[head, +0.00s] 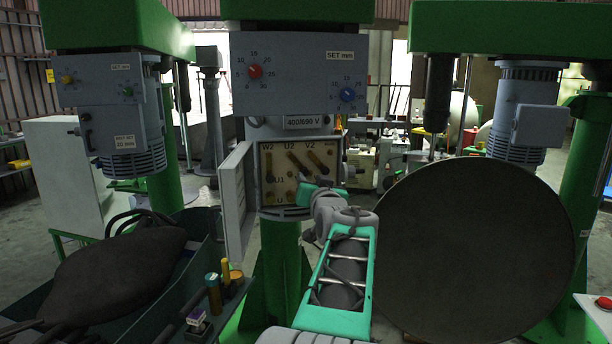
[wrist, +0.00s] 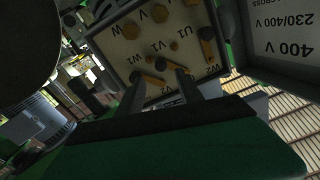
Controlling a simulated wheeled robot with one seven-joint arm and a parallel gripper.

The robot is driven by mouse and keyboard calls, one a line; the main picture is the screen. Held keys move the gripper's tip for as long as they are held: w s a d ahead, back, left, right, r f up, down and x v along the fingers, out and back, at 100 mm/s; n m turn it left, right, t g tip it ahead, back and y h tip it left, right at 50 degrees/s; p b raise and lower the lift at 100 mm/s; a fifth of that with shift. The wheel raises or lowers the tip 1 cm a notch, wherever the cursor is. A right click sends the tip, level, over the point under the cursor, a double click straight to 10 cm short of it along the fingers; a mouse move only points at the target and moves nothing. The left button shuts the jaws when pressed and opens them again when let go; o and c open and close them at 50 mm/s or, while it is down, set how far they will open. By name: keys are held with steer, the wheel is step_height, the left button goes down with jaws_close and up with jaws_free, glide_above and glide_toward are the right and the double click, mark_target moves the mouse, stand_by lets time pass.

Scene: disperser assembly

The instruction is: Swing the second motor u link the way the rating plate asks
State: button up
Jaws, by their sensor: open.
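The motor's open terminal box shows a pale terminal board (head: 284,193) with brass links. The u link (head: 268,164) stands upright at the left, between the W2 and U1 marks; in the wrist view it lies at the upper right (wrist: 208,48). Two other links (head: 297,163) (head: 318,163) lie slanted, near U2 and V2. My gripper (head: 318,188) is in front of the board's lower right in the head view. In the wrist view its two fingers (wrist: 198,82) are apart, with nothing seen between them, near the board's W2 edge. Contact cannot be told.
The box door (head: 235,200) stands open at the left; its plate (wrist: 287,35) reads 400 V and 230/400 V in the wrist view. A label (head: 304,122) above the box reads 400/690 V. A large dark disc (head: 478,255) stands at right. A bin with a dark sack (head: 115,262) is at lower left.

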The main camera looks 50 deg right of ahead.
mark_target(305, 172)
steer(key=p+x, duration=0.2)
steer(key=x, duration=0.5)
steer(key=shift+w+d, duration=0.1)
steer(key=shift+w, duration=0.15)
steer(key=shift+c, duration=0.3)
jaws_close()
stand_by(0.7)
